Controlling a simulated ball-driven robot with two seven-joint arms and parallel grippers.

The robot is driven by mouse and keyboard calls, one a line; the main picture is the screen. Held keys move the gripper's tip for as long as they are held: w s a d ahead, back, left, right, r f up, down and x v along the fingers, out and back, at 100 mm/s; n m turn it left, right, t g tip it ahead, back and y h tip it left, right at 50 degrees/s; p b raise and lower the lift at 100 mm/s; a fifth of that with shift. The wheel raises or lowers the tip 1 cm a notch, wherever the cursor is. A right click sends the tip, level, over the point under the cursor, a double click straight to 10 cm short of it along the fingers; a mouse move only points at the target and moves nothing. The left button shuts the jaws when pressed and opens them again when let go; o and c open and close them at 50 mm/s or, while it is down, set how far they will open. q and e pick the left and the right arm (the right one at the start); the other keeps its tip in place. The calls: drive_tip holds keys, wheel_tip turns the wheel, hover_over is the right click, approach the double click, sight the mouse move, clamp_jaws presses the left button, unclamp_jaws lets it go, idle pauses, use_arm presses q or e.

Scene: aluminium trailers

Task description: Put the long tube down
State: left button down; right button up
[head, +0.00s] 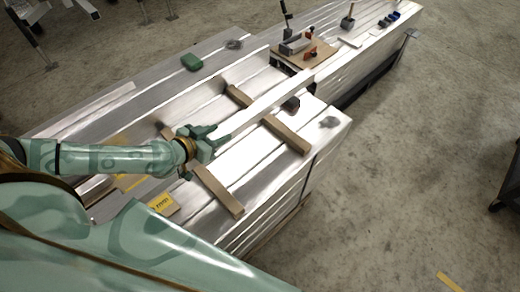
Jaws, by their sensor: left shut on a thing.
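My left gripper (210,143) comes in from the left over the metal-topped stack and is shut on the long tube (262,106). The tube is bright, silvery and straight, and it runs from the gripper up and to the right. It passes above the far wooden batten (270,120). The near wooden batten (216,190) lies below and beside the gripper. I cannot tell whether the tube touches the battens. The tube's near end is hidden by the gripper. My right gripper is not in view.
A clamp board (302,54) with tools stands beyond the tube's far end. A small dark object (291,103) lies near the tube.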

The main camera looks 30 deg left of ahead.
use_arm(q)
drive_tip(key=shift+w+d+f+b, duration=1.4)
drive_tip(key=shift+w+f, duration=0.15)
drive_tip(key=shift+f, duration=0.6)
drive_tip(key=shift+w+d+f+b, duration=1.4)
drive_tip(key=shift+w+d+f, duration=0.1)
drive_tip(key=shift+f, duration=0.65)
drive_tip(key=shift+w+d+f+b, duration=1.4)
drive_tip(key=shift+w+f, duration=0.15)
drive_tip(key=shift+f, duration=0.6)
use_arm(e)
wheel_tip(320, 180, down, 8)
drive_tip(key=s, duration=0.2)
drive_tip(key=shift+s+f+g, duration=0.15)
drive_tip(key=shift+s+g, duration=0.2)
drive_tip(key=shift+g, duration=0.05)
use_arm(q)
drive_tip(key=shift+f, duration=0.15)
drive_tip(key=c, duration=0.8)
unclamp_jaws()
drive_tip(key=shift+f, duration=0.1)
drive_tip(key=shift+c, duration=0.2)
drive_tip(key=shift+s, duration=0.1)
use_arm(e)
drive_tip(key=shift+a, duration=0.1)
